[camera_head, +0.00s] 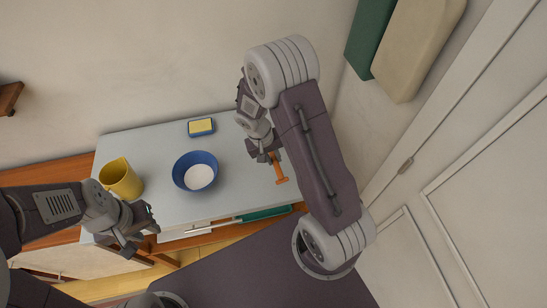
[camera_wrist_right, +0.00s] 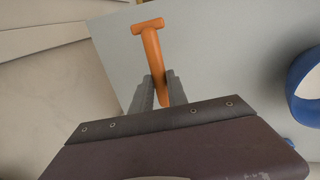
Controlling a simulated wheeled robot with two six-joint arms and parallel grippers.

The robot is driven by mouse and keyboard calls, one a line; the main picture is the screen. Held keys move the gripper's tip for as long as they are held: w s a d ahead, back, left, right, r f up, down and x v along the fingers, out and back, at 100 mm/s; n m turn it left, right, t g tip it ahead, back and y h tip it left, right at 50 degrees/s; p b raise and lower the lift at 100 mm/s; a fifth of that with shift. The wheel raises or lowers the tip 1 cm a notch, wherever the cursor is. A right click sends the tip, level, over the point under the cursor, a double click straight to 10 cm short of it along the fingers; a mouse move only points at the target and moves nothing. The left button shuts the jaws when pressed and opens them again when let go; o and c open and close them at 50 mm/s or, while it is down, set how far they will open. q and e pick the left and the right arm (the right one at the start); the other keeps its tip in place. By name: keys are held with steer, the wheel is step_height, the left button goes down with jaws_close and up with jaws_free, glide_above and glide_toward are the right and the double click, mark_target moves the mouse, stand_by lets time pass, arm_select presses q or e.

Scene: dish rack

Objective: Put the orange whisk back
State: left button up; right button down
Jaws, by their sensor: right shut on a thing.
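The orange whisk (camera_head: 280,172) is at the right end of the light grey counter (camera_head: 236,190) in the head view. My right gripper (camera_head: 266,158) is shut on it. In the right wrist view the orange whisk (camera_wrist_right: 154,55) sticks out from between the two fingers (camera_wrist_right: 158,88), with its short crossbar end pointing away. I cannot tell whether it touches the counter. My left gripper (camera_head: 137,235) is near the counter's front left edge, holding nothing that I can see; its fingers look apart.
A blue bowl (camera_head: 184,172) with something white inside stands mid-counter. A yellow jug (camera_head: 121,179) stands at the left, and a yellow sponge on a blue dish (camera_head: 201,127) at the back. An open drawer with a green item (camera_head: 262,213) is below the front edge.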

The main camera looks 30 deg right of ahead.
steer(key=shift+w+f+b, duration=0.15)
steer(key=shift+f+b, duration=0.3)
steer(key=shift+f, duration=0.15)
steer(key=shift+w+f+b, duration=0.15)
steer(key=shift+f+b, duration=0.25)
steer(key=shift+f, duration=0.15)
steer(key=f+b, duration=0.1)
steer(key=b, duration=0.1)
steer(key=f+b, duration=0.2)
steer(key=shift+s+f, duration=0.3)
steer(key=shift+s, duration=0.1)
steer(key=shift+w+f, duration=0.25)
steer(key=shift+f, duration=0.05)
steer(key=shift+s+r, duration=0.1)
steer(key=c, duration=1.6)
jaws_free()
steer(key=shift+s, duration=0.1)
